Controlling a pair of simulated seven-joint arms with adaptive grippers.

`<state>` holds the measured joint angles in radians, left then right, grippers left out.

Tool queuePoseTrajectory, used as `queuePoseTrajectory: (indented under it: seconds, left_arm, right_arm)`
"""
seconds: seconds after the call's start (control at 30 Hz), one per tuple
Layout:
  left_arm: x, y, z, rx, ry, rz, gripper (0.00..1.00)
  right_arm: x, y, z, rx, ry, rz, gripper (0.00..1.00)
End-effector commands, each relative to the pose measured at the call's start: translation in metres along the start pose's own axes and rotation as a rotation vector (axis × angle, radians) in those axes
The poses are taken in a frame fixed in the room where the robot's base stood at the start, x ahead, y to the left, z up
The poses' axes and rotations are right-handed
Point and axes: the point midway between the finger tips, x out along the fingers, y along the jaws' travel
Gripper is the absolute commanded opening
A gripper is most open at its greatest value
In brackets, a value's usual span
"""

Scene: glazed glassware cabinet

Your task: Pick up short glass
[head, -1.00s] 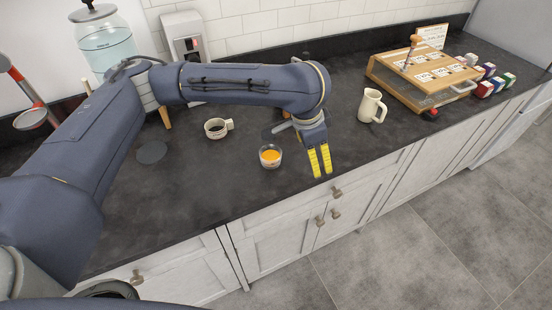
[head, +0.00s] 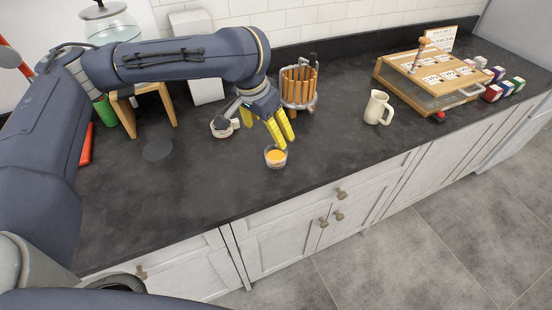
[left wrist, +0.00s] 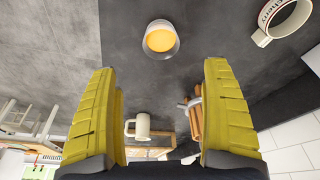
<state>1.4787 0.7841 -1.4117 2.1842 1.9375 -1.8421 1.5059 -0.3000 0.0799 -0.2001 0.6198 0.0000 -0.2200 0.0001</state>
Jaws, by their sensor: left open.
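The short glass (head: 276,157) stands upright on the dark counter near its front edge, with orange liquid inside. It also shows in the left wrist view (left wrist: 160,39), ahead of the fingertips and roughly midway between them. My left gripper (head: 281,133) has yellow fingers that are spread apart with nothing between them. In the head view it is just behind and above the glass. I cannot tell from the head view whether a finger touches the glass; in the wrist view they look apart. My right gripper is not in view.
A labelled cup (head: 222,128) stands left of the gripper. A slatted wooden holder (head: 298,88) is behind it. A cream mug (head: 378,107) and a wooden display case (head: 432,78) stand to the right. The counter (head: 200,190) left of the glass is mostly clear.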

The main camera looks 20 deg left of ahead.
Motion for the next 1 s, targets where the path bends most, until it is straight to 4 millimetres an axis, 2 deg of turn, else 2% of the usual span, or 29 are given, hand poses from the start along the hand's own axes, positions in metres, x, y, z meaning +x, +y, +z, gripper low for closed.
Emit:
queuePoseTrajectory:
  seconds: [0.1,0.4,0.6,0.83,1.0]
  left_arm:
    - [0.019,0.001,0.001,0.0,-0.004,0.003,0.82]
    - [0.058,0.001,0.001,0.0,-0.003,0.001,0.82]
    - [0.072,0.001,0.0,0.0,-0.001,0.001,0.82]
    - [0.079,0.0,0.001,0.001,-0.001,0.0,0.82]
    - [0.094,-0.001,0.003,0.0,-0.003,0.001,0.82]
  right_arm:
    - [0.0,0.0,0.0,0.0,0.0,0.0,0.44]
    - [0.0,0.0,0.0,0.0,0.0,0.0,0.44]
    - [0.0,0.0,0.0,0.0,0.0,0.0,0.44]
    - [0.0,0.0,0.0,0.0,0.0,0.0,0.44]
    - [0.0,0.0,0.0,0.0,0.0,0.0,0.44]
